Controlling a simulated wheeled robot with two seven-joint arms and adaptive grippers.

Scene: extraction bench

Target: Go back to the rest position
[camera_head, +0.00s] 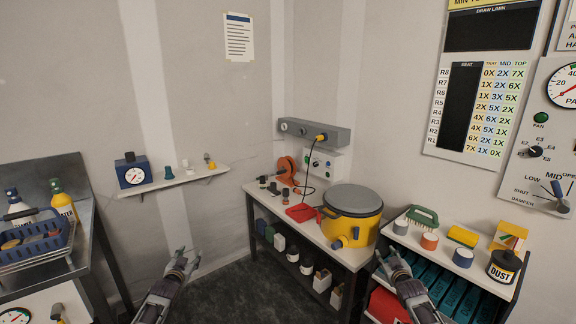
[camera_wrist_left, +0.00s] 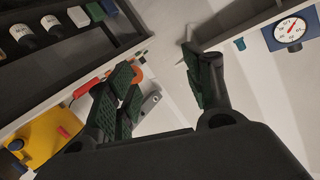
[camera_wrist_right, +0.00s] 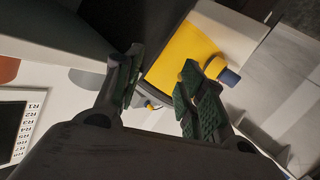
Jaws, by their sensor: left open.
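My left gripper (camera_head: 181,262) is raised in front of the bench, over the floor to the left of it in the head view. In the left wrist view its fingers (camera_wrist_left: 158,80) stand wide apart with nothing between them. My right gripper (camera_head: 391,262) is raised between the bench and the right shelf in the head view. In the right wrist view its fingers (camera_wrist_right: 158,85) are spread, with no object held between them; the yellow drum body shows behind them.
A yellow drum (camera_head: 350,230) with a grey lid stands on the middle bench (camera_head: 265,200). A blue basket (camera_head: 38,243) with bottles is on the left table. A right shelf (camera_head: 480,266) holds jars, a brush and a black dust tin (camera_head: 503,266). Open floor (camera_head: 225,285) lies between left table and bench.

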